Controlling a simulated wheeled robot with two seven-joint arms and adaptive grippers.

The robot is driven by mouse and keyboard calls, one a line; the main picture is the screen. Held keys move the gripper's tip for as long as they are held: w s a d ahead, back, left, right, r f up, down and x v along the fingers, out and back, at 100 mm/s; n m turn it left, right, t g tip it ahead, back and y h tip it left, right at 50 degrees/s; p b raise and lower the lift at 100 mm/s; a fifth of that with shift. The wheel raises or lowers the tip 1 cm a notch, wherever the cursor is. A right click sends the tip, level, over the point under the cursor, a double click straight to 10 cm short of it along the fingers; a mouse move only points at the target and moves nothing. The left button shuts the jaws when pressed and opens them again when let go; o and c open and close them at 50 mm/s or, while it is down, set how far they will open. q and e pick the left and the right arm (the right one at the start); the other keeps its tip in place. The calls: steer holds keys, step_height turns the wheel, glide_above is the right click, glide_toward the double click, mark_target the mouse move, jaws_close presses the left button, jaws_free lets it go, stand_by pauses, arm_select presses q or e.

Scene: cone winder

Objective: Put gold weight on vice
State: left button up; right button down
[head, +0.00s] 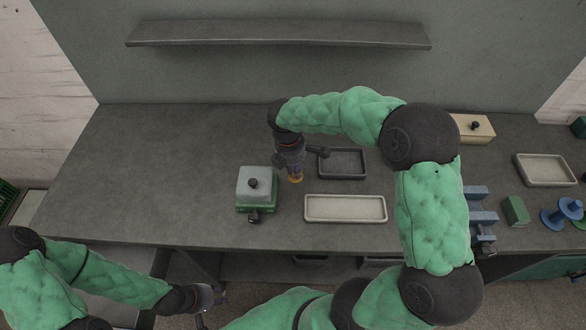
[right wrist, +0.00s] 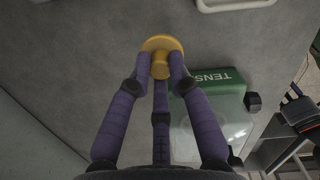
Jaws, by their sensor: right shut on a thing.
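The gold weight (right wrist: 160,43) is a small yellow disc with a knob, held in the fingertips of my right gripper (right wrist: 162,66). In the head view the gold weight (head: 296,179) shows just below my right gripper (head: 293,168), right of the green tension box (head: 243,208). In the right wrist view the weight is over or on the grey bench; I cannot tell if it touches. A blue block-like fixture (head: 483,218), apparently the vice, is at the bench's right, partly hidden by my right arm. My left gripper (head: 205,298) is low at the front; its fingers are unclear.
A cream tray (head: 345,219) and a dark tray (head: 343,177) lie near the right gripper. A wooden box (head: 478,130), a white tray (head: 545,183), a green block (head: 515,210) and blue spools (head: 562,212) are at the right. The bench's left side is clear.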

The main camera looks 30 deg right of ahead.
steer(key=s+a+r+p, duration=0.2)
steer(key=s+r, duration=0.6)
steer(key=s, duration=0.4)
steer(key=shift+s+r+p, duration=0.15)
steer(key=shift+s+p, duration=0.05)
steer(key=shift+p, duration=0.25)
steer(key=shift+a, duration=0.1)
